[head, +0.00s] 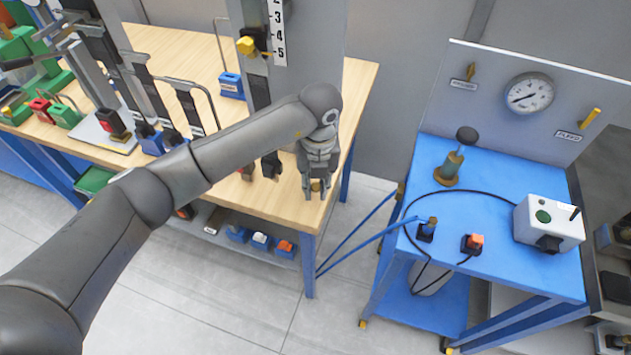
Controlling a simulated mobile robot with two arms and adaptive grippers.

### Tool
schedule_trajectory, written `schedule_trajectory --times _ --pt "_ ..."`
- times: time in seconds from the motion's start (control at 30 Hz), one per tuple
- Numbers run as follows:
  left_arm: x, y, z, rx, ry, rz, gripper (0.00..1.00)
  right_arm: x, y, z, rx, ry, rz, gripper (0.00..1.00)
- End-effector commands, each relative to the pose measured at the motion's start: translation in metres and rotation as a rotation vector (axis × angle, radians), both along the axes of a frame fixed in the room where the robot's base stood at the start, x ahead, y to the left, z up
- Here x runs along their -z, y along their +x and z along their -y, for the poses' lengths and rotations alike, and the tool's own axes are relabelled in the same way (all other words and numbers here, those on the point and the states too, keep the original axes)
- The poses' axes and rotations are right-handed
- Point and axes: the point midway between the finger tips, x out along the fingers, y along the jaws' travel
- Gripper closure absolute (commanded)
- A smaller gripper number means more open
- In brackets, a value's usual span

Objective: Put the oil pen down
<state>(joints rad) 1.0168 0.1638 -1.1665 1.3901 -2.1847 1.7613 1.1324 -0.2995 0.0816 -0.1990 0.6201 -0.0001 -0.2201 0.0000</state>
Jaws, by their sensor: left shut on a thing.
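My left arm crosses the wooden bench from the lower left. My left gripper (318,190) points down over the bench's right end, near its front corner. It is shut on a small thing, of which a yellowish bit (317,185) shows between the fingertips. This looks like the oil pen, mostly hidden by the fingers. I cannot tell whether it touches the bench top. My right gripper is not in view.
Small dark and red items stand left of the gripper on the wooden bench (345,105). A grey upright panel with a number scale (278,30) rises behind. A blue cart (490,215) with a gauge (529,93), a hand pump (452,165) and a white box (549,222) stands right, across a gap.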

Motion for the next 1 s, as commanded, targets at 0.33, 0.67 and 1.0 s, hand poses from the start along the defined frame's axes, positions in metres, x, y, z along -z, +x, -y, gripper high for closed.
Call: schedule_trajectory --times 0.33,0.67,1.0 --pt "0.002 0.000 0.000 0.000 0.000 0.000 0.60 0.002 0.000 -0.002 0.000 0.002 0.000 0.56" --pt "-0.004 0.000 0.000 0.000 0.000 0.001 0.60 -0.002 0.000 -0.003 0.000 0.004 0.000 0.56" --pt "-0.069 0.001 0.003 0.001 -0.001 0.006 0.60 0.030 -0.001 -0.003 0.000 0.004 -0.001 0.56"
